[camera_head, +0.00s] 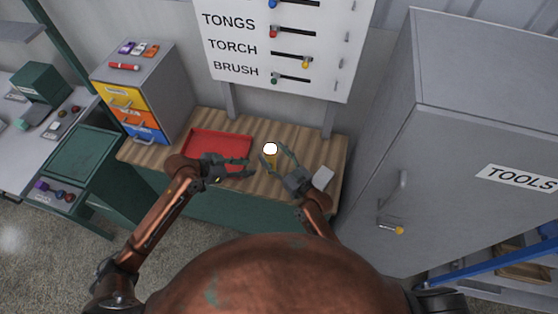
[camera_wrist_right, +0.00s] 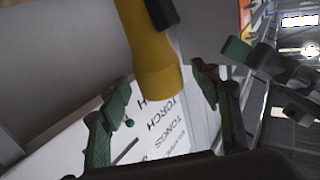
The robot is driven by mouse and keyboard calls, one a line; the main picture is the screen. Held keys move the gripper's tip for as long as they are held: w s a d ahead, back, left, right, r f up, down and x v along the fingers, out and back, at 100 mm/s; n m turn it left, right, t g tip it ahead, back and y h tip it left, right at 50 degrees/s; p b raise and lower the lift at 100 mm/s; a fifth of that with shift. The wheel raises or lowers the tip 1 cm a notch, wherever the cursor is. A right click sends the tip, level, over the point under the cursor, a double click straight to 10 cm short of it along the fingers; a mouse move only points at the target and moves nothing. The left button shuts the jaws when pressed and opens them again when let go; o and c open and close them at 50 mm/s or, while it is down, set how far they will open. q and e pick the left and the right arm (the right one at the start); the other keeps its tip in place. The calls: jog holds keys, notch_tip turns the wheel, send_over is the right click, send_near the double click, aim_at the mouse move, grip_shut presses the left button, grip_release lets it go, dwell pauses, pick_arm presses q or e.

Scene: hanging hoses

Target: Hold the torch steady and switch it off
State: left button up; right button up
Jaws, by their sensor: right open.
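The torch (camera_head: 270,148) shows in the head view as a bright white glowing end above a yellow body. In the right wrist view the yellow torch (camera_wrist_right: 150,50) has a wider end and a dark part on its side. My right gripper (camera_head: 275,155) is open, with its green fingers on either side of the torch; I cannot tell whether they touch it. My left gripper (camera_head: 250,167) is open to the left of the torch, over the red tray's right side, its fingers pointing toward the torch. It also shows in the right wrist view (camera_wrist_right: 262,60). The torch's lower end is hidden.
A red tray (camera_head: 205,136) lies on the striped wooden bench (camera_head: 180,122). A small grey block (camera_head: 324,174) is right of my right gripper. A drawer unit (camera_head: 165,75) stands at left, a grey tools cabinet (camera_head: 455,130) at right. A labelled slider board (camera_head: 280,50) stands behind.

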jog(key=shift+w+a, duration=0.35)
jog(key=shift+w, duration=0.25)
jog(key=shift+c, duration=0.5)
